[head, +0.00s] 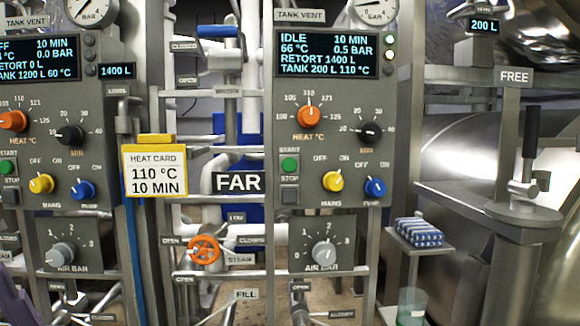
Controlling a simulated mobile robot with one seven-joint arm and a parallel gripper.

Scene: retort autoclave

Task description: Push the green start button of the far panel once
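The far panel (325,100) is the grey control panel right of the middle, next to a black FAR sign (238,182). Its green start button (290,164) is on the panel's left side, under the START label and in plain view. A dark stop button (290,195) sits just below it. The panel's display (327,54) reads IDLE, 10 MIN, 66 °C, 0.5 BAR, RETORT 1400 L, TANK 200 L 110 °C. Its orange heat knob (308,117) points up near 110. My gripper is not in view, and nothing covers the button.
Another similar panel (60,90) with its own green button (7,167) stands at the left. A heat card (155,172) reads 110 °C, 10 MIN. An orange steam valve wheel (204,250) and pipes lie between the panels. A small shelf (420,246) juts out at the right.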

